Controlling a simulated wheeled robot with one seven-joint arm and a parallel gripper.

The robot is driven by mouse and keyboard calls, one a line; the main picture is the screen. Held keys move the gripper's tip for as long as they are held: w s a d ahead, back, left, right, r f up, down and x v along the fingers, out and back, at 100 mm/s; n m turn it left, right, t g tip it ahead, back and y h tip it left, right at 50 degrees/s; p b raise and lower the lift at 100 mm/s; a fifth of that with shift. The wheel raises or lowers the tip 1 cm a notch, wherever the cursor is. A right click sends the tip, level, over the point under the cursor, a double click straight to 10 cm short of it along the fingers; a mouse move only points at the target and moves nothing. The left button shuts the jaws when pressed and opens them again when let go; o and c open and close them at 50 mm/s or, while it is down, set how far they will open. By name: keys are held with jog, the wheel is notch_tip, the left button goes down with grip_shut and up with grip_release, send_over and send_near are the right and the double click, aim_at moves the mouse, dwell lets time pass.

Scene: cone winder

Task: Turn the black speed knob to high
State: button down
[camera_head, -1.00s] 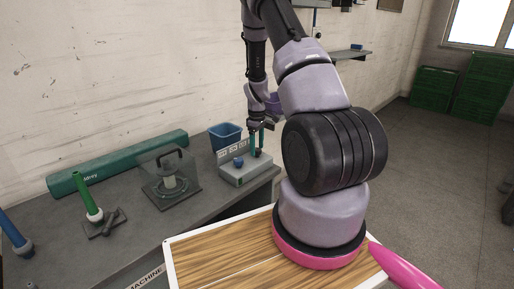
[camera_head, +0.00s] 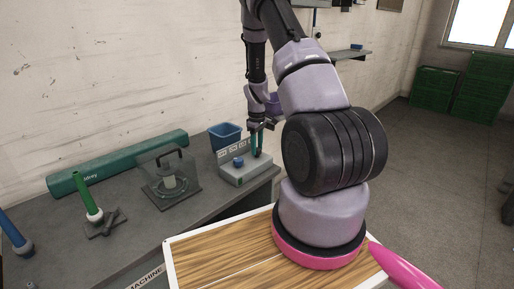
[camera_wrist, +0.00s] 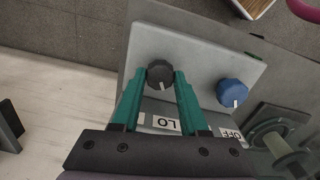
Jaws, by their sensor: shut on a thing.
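The grey control box (camera_head: 246,174) stands at the right end of the bench. In the wrist view its black knob (camera_wrist: 159,71) sits between the green fingertips of my gripper (camera_wrist: 164,78), which are shut on it. A white mark on the knob's edge faces the label strip, roughly towards the LO label (camera_wrist: 166,123). The fingers hide part of the strip, and I see no high label. In the head view my gripper (camera_head: 257,150) reaches down to the box and the black knob is hidden.
A blue knob (camera_wrist: 232,93) is beside the black one, near an OFF label (camera_wrist: 230,134). A blue bin (camera_head: 225,135) stands behind the box. A clear-covered fixture (camera_head: 168,178) and a green cone on a stand (camera_head: 84,192) are to the left.

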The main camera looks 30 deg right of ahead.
jog(key=m, duration=0.6)
jog(key=shift+m, duration=0.4)
jog(key=m, duration=0.6)
dwell(0.4)
jog(key=shift+c, duration=2.2)
grip_release()
notch_tip(320, 180, up, 11)
jog(key=shift+f, duration=0.1)
